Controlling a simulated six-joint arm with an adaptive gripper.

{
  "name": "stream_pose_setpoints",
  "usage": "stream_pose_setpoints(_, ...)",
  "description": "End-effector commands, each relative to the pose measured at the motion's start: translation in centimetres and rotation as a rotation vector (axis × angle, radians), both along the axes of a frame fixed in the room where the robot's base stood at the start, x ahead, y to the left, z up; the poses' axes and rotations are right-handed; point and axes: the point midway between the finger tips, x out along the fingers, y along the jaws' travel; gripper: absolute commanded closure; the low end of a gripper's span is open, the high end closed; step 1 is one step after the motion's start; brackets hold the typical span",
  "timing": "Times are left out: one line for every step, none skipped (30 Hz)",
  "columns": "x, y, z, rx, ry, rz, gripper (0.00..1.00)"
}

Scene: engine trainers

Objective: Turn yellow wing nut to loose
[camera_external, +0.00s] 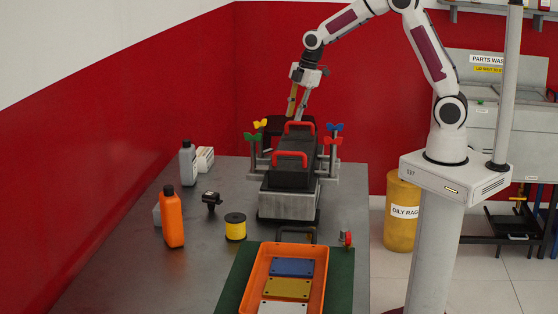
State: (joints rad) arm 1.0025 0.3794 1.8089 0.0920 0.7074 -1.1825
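The yellow wing nut (260,124) sits on top of an upright post at the far left of the dark engine trainer (292,178). A green wing nut (251,137) is on the post just in front of it. Blue (334,127) and red (332,140) wing nuts top the posts on the right side. My gripper (297,110) points down above the trainer's far end, right of and higher in the picture than the yellow wing nut, apart from it. Its two fingers look spread with nothing between them. The yellow nut's exact turn position is too small to tell.
Two red handles (290,155) rise from the trainer's top. Bottles (172,217), a yellow spool (235,227) and a white box (205,159) stand to the left. An orange tray (262,279) with coloured plates lies in front. The bench's near left is clear.

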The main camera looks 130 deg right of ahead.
Motion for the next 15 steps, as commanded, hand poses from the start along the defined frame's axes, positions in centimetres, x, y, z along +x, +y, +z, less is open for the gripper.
stream_pose_setpoints(-0.7,-1.1,-0.3,-0.037,0.013,-0.010,0.79)
stream_pose_setpoints(-1.0,-1.8,-0.4,-0.061,0.019,-0.015,0.79)
stream_pose_setpoints(-1.3,-2.7,-0.5,-0.095,0.025,-0.023,0.79)
stream_pose_setpoints(-1.6,-3.4,-0.6,-0.119,0.027,-0.028,0.79)
stream_pose_setpoints(-1.8,-4.0,-0.6,-0.143,0.030,-0.033,0.79)
stream_pose_setpoints(-2.0,-4.8,-0.6,-0.175,0.030,-0.038,0.79)
stream_pose_setpoints(-2.1,-5.4,-0.6,-0.199,0.030,-0.042,0.79)
stream_pose_setpoints(-2.2,-6.1,-0.6,-0.223,0.027,-0.046,0.79)
stream_pose_setpoints(-2.3,-6.8,-0.5,-0.253,0.021,-0.049,0.79)
stream_pose_setpoints(-2.3,-7.4,-0.4,-0.276,0.016,-0.052,0.79)
stream_pose_setpoints(-2.3,-8.0,-0.3,-0.298,0.009,-0.053,0.79)
stream_pose_setpoints(-2.2,-8.6,-0.2,-0.326,-0.001,-0.054,0.79)
stream_pose_setpoints(-2.1,-9.1,-0.1,-0.348,-0.010,-0.053,0.79)
stream_pose_setpoints(-2.0,-9.5,0.0,-0.367,-0.021,-0.053,0.79)
stream_pose_setpoints(-1.7,-10.1,0.2,-0.392,-0.037,-0.052,0.79)
